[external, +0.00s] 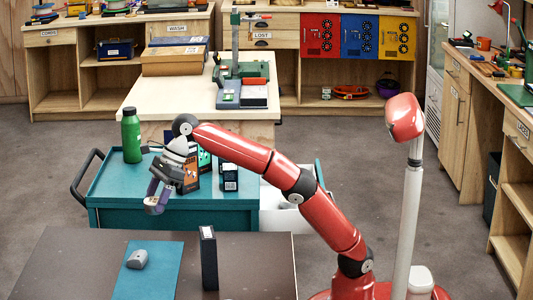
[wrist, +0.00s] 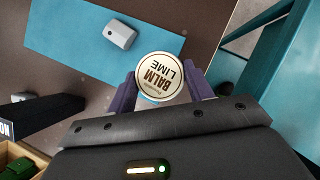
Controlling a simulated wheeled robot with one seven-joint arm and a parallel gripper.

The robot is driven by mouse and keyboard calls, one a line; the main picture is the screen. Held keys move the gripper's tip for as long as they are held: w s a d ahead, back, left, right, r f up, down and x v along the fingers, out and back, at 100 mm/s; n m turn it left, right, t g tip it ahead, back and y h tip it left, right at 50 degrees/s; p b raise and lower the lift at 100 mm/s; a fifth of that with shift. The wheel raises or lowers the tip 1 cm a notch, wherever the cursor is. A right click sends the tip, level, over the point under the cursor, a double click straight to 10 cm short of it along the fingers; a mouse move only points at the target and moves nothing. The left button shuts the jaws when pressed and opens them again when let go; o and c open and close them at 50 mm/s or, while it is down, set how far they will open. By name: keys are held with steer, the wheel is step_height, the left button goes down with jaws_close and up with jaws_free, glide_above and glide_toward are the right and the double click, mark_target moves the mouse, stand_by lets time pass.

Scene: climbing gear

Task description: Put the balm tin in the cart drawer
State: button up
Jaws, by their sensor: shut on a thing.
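The balm tin (wrist: 160,79) is round with a cream lid reading "BALM LIME". In the wrist view it sits between the two purple fingers of my gripper (wrist: 163,88), which is shut on it. In the external view my gripper (external: 157,198) hangs over the front left edge of the teal cart (external: 110,190), above the gap beside the brown table; the tin is hard to make out there. The white cart drawer (external: 285,220) seems to stand open at the cart's right side, partly hidden behind my arm.
A green bottle (external: 131,136) and several boxes (external: 229,177) stand on the cart top. The brown table (external: 60,265) in front holds a blue mat (external: 155,275) with a grey object (external: 137,258), and an upright black box (external: 208,258).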

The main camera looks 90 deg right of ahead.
steer(key=s+d+r+m+b, duration=0.1)
steer(key=s+d+r, duration=0.2)
steer(key=s+d, duration=0.45)
steer(key=s+d+r+m+b, duration=0.1)
steer(key=s+d+r, duration=0.35)
steer(key=d, duration=0.65)
steer(key=s+d+f+m+h, duration=0.1)
steer(key=s+d, duration=0.2)
steer(key=d, duration=0.4)
steer(key=s+d+f+m+h, duration=0.1)
steer(key=s+d, duration=0.2)
steer(key=d, duration=0.4)
steer(key=s+d+f+m+t+h+b, duration=0.1)
steer(key=s+d+f+m, duration=0.1)
steer(key=s+d, duration=0.65)
steer(key=s+d+f+m+h+b, duration=0.1)
steer(key=s+d+f+m, duration=0.1)
steer(key=s+d, duration=0.65)
steer(key=b, duration=0.6)
glide_toward(266, 197)
steer(key=f, duration=0.1)
steer(key=d+f, duration=0.1)
steer(key=f, duration=0.1)
steer(key=s+d+f, duration=0.1)
steer(key=shift+d+f, duration=0.2)
steer(key=shift+f, duration=0.1)
